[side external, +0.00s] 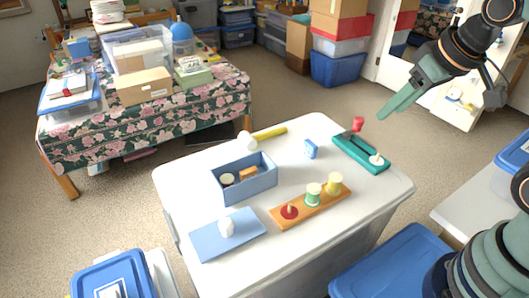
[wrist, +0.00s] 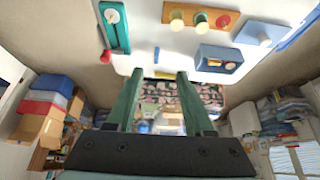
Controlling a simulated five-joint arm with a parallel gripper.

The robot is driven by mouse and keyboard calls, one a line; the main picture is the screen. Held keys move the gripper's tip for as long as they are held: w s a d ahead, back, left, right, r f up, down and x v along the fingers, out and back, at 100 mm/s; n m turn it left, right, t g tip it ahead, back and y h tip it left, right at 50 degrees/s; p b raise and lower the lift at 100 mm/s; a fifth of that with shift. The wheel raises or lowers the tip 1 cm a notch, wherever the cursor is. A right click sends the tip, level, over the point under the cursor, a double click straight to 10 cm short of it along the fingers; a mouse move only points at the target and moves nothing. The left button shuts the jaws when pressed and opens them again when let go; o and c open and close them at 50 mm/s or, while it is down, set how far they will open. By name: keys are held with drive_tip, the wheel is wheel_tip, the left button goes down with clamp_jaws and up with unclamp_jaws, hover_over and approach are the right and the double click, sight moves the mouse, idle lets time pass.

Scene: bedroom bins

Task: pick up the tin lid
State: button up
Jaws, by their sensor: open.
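The flat blue lid with a white knob (side external: 227,234), which looks like the tin lid, lies at the table's front left in the side view. It also shows in the wrist view at the upper right (wrist: 258,28). An open blue box (side external: 248,182) stands behind it, holding a round piece and an orange piece; the box also shows in the wrist view (wrist: 217,60). My gripper (side external: 381,116) is raised above and beyond the table's right side, well away from the lid. In the wrist view its two green fingers (wrist: 167,74) are apart with nothing between them.
The white table (side external: 180,190) also bears an orange board (side external: 330,201) with pegs, a green tray (side external: 374,165) with red and white knobs, a small blue block (side external: 310,149) and a yellow-handled mallet (side external: 270,132). A flowered-cloth table (side external: 150,130) with boxes stands behind left.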

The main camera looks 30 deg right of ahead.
drive_tip(key=o, duration=0.3)
drive_tip(key=shift+o, duration=0.2)
